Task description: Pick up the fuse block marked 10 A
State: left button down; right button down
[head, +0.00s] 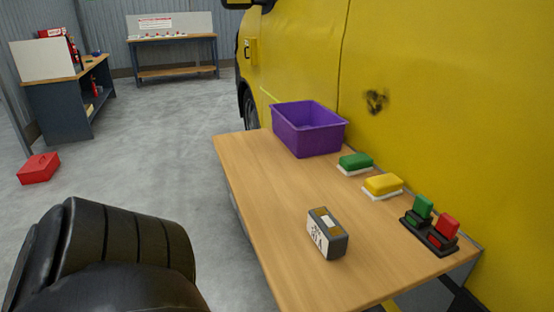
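A dark grey block with a white label face (327,233) stands near the front edge of the wooden table (275,215). It has a pale strip and a brownish patch on top. The label carries black characters that look like a number and an A, but they are too small and slanted to read for certain. No other block with such a label shows on this table. Neither of my grippers is in view.
Behind the block stand a purple bin (309,132), green (355,162) and yellow (383,185) blocks on white bases, and a black holder (430,236) with green and red pieces. The yellow vehicle (430,90) borders the table's far side. A red box (39,168) lies on the floor.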

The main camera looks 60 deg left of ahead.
aim_at(330, 237)
jog(key=u, duration=1.45)
